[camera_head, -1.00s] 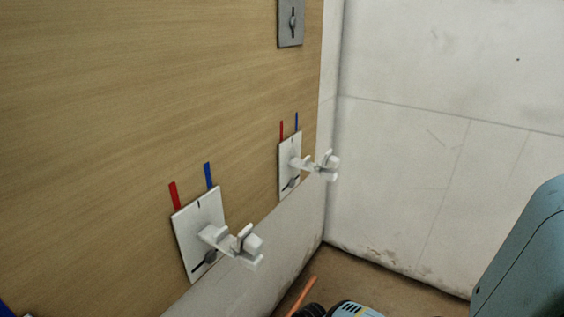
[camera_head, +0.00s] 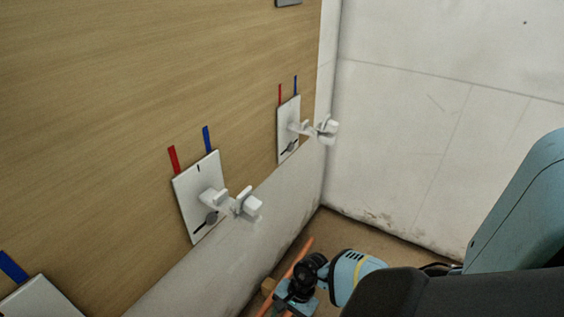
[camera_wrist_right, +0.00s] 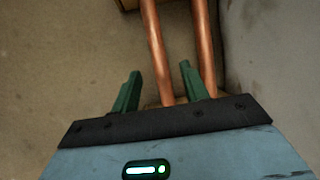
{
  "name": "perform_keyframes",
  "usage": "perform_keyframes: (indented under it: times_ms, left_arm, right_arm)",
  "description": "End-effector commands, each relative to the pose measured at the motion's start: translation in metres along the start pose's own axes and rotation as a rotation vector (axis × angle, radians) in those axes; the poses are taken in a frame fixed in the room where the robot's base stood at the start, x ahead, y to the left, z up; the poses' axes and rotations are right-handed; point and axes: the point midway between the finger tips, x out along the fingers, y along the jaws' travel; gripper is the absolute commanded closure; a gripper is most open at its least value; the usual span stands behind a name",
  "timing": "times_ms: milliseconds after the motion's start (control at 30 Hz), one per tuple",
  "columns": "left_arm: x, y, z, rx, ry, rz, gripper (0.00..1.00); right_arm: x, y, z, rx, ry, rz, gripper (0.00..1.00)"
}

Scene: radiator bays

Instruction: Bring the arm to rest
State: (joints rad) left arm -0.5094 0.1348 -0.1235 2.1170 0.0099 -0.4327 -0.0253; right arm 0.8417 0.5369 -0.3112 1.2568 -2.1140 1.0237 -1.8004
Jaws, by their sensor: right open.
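My right arm (camera_head: 360,278) comes in from the right in the head view, low beside the wall. Its gripper (camera_wrist_right: 161,82) shows in the right wrist view with two green fingers spread apart. Nothing is clamped between them. Two copper pipes (camera_wrist_right: 152,40) run beyond the fingers. One appears between the fingertips and the other passes behind the right finger; I cannot tell the distance. In the head view the right gripper (camera_head: 293,298) is small, near the orange pipes (camera_head: 304,248), its fingers hard to make out. My left gripper is not in view.
The wooden wall panel (camera_head: 110,90) carries white plates (camera_head: 185,207) with protruding white brackets (camera_head: 235,203) and red and blue strips (camera_head: 174,159). A second plate (camera_head: 285,140) is farther back. A pale wall (camera_head: 440,130) closes the right side. Bare floor (camera_head: 345,229) shows in the corner.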

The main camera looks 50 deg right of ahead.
Motion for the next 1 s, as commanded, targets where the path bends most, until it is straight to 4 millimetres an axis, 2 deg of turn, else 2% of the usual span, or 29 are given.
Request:
perform_keyframes:
  times_ms: [33,100,300,867,1000]
  left_arm:
    - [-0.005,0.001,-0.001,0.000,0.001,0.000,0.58]
    - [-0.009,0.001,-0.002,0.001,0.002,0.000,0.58]
    - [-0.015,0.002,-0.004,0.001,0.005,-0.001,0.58]
    - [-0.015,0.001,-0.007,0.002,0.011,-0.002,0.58]
    - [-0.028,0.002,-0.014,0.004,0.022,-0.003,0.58]
  right_arm:
    - [-0.012,0.001,-0.001,-0.002,0.004,0.001,0.55]
    - [-0.022,0.000,0.000,-0.001,0.003,0.000,0.55]
    - [-0.042,0.000,0.000,0.000,0.000,0.000,0.55]
    - [-0.046,0.000,0.001,0.001,0.000,0.000,0.55]
    - [-0.063,-0.004,0.008,-0.003,0.001,-0.009,0.55]
